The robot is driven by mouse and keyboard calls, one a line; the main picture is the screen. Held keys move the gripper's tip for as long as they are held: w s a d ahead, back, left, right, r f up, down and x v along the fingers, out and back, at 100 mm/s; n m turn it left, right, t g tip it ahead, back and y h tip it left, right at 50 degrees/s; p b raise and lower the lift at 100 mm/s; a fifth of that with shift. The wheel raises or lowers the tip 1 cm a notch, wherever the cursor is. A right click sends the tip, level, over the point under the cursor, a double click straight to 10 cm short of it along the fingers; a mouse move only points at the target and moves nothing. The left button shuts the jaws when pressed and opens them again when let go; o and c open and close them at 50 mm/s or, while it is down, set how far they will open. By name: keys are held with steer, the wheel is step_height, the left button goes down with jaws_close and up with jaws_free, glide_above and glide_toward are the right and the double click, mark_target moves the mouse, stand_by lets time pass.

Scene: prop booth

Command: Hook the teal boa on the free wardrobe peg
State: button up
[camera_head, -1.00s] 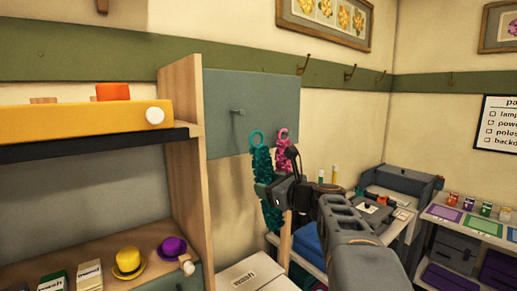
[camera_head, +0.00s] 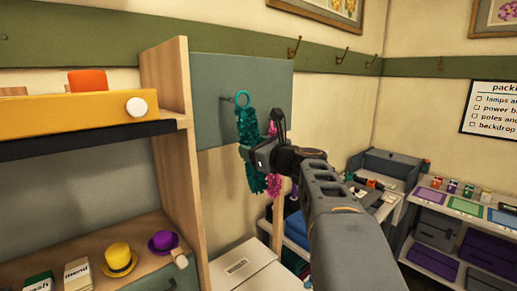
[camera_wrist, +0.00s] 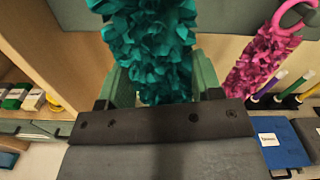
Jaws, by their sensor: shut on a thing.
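The teal boa (camera_head: 248,135) hangs upright in my gripper (camera_head: 250,155), with its teal ring (camera_head: 241,98) at the top. The ring appears close beside the free peg (camera_head: 226,99) on the grey-blue wardrobe panel (camera_head: 205,70); I cannot tell whether they touch. In the wrist view the boa (camera_wrist: 155,50) fills the space between the jaws, and its ring is out of frame. A pink boa (camera_wrist: 262,62) with a pink ring hangs to the right. In the head view the pink boa (camera_head: 273,183) is partly hidden behind my gripper and arm.
A wooden shelf unit (camera_head: 165,85) stands close on the left, with a yellow box (camera_head: 75,117) and hats on it. A white box (camera_head: 245,270) lies below. Several hooks line the green rail (camera_head: 200,46). A desk and low shelves stand at right.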

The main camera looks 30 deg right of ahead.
steer(key=shift+w+a+f, duration=0.2)
steer(key=shift+w, duration=0.85)
steer(key=shift+w+a+f, duration=0.25)
steer(key=shift+w, duration=0.75)
steer(key=shift+w+a+f, duration=0.2)
steer(key=shift+w, duration=0.85)
steer(key=shift+f, duration=0.25)
steer(key=o, duration=0.7)
steer(key=shift+w, duration=0.15)
steer(key=o, duration=0.3)
steer(key=shift+r, duration=0.15)
